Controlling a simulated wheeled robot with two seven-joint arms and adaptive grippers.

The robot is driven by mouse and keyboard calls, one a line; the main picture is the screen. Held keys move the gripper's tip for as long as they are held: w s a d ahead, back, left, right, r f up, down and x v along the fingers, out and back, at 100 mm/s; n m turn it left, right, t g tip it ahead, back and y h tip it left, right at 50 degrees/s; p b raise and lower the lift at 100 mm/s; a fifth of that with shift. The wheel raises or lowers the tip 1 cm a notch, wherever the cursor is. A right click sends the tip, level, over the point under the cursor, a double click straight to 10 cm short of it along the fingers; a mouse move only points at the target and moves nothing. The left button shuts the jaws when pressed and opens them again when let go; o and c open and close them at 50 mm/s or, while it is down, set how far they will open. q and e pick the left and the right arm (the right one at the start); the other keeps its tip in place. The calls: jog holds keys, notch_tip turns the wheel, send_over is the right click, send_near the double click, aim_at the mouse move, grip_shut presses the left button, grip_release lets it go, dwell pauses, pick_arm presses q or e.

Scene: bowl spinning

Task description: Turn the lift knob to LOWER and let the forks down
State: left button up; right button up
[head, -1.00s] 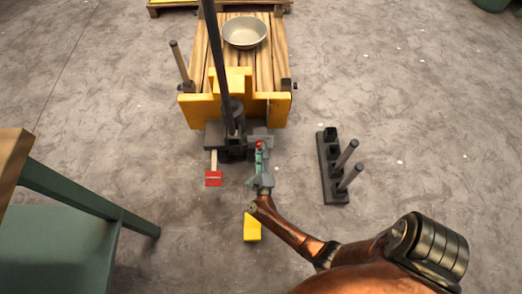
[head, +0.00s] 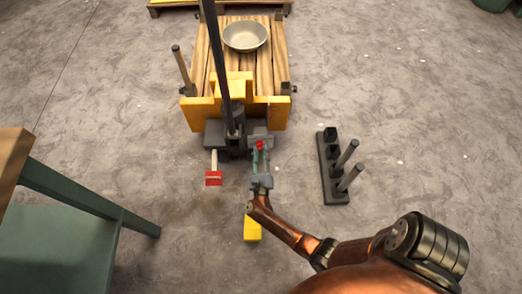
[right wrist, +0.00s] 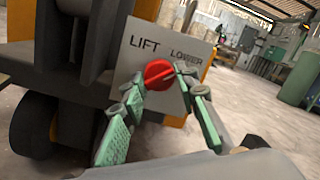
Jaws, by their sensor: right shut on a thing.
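The red knob (right wrist: 158,74) sits on a grey plate (right wrist: 135,62) marked LIFT at left and LOWER at right. A ridge on the knob appears to point right, towards LOWER. My right gripper (right wrist: 165,80) is shut on the knob, a finger on each side. In the head view my right gripper (head: 261,160) reaches the knob (head: 260,145) behind the yellow lift truck (head: 235,112). A wooden pallet (head: 214,70) carrying a metal bowl (head: 245,37) is on the truck. The forks are hidden. My left gripper is out of view.
A red pedal (head: 214,179) sticks out left of my gripper, and a yellow block (head: 252,229) is below my wrist. A dark rack with pegs (head: 333,170) stands to the right. A green-legged table (head: 70,240) is at lower left.

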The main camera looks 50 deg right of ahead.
jog(key=shift+w+a+f, duration=0.1)
jog(key=shift+a+f, duration=0.1)
jog(key=shift+a, duration=0.15)
jog(key=o, duration=0.9)
jog(key=shift+o, duration=1.1)
jog(key=shift+d+r, duration=0.1)
jog(key=shift+d, duration=0.1)
jog(key=v, duration=0.7)
jog(key=shift+s, duration=0.25)
jog(key=shift+a, duration=0.1)
